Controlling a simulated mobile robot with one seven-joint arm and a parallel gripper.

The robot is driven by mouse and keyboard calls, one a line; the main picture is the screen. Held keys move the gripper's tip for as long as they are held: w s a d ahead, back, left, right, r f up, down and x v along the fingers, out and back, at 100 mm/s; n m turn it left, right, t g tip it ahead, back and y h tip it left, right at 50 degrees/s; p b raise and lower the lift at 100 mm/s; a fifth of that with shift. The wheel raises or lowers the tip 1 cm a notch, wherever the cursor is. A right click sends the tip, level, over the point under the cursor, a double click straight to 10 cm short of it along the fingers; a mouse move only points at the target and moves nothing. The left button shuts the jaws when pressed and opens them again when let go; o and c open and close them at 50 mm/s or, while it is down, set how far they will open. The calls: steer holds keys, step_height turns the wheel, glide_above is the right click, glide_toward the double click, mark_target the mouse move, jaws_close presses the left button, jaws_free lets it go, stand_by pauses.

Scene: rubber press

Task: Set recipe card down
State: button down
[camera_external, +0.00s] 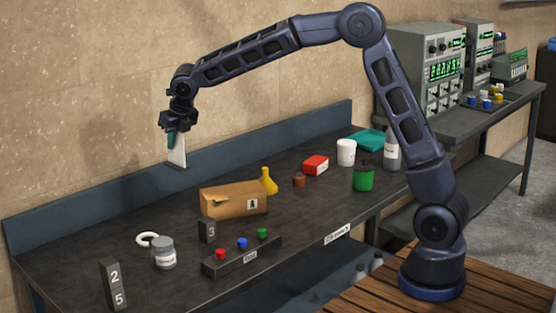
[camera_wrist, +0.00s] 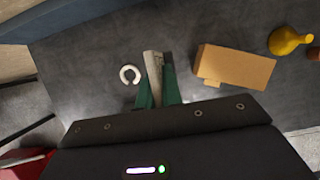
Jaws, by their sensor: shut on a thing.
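My gripper (camera_external: 172,138) is shut on a pale recipe card (camera_external: 179,153), which hangs upright below the fingers. It is high over the far left part of the dark table (camera_external: 110,221), and the card's lower end overlaps the blue backboard in the external view. In the wrist view, the card (camera_wrist: 153,66) shows edge-on between the green fingers of my gripper (camera_wrist: 158,92). Its text is too small to read, and part of it is hidden by the fingers. The card looks clear of the table surface.
A cardboard box (camera_external: 232,202) marked A, a yellow flask (camera_external: 268,182), a white ring (camera_external: 147,239) and a grey jar (camera_external: 164,253) stand on the table. A button box (camera_external: 242,256) and number blocks (camera_external: 114,286) are near the front. The back left table is bare.

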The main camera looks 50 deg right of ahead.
steer(key=shift+a+f, duration=0.25)
steer(key=shift+a, duration=0.05)
step_height(320, 180, down, 19)
steer(key=shift+f, duration=0.2)
steer(key=shift+f, duration=0.15)
steer(key=c, duration=1.6)
jaws_free()
steer(key=shift+o, duration=0.2)
